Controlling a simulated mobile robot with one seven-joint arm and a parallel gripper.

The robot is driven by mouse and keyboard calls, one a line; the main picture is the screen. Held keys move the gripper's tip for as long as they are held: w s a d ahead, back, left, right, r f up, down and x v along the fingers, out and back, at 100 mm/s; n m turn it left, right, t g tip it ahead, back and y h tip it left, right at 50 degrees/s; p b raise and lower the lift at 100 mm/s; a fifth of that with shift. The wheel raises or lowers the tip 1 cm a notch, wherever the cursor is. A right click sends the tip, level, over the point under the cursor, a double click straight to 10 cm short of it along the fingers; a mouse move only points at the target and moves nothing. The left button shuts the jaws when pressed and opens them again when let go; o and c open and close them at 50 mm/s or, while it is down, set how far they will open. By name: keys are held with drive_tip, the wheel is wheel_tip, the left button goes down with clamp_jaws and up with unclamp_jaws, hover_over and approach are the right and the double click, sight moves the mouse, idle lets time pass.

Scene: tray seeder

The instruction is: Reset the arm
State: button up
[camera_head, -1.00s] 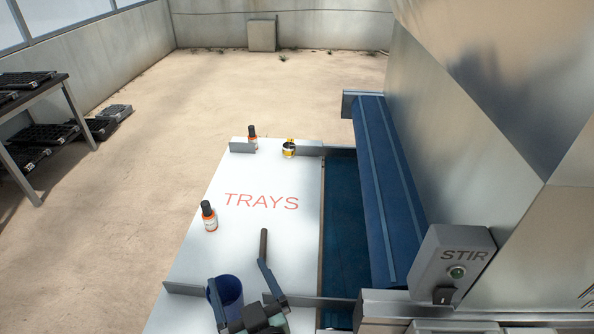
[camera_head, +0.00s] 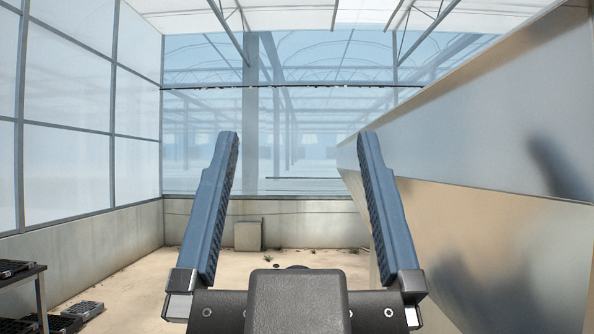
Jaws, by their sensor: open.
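My gripper (camera_head: 298,140) is raised close in front of the head camera, in the lower middle of the view. Its two long blue-grey fingers stand wide apart and point up and away. Nothing is between them; the far greenhouse wall shows through the gap. The white table marked TRAYS, its bottles and the blue cup are outside the present view.
The metal side of the machine (camera_head: 505,235) slopes along the right. A dark rack (camera_head: 22,283) with black trays (camera_head: 80,311) on the floor beside it is at lower left. A grey box (camera_head: 248,236) stands at the far wall.

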drive_tip(key=shift+r+p, duration=1.85)
drive_tip(key=shift+p, duration=0.05)
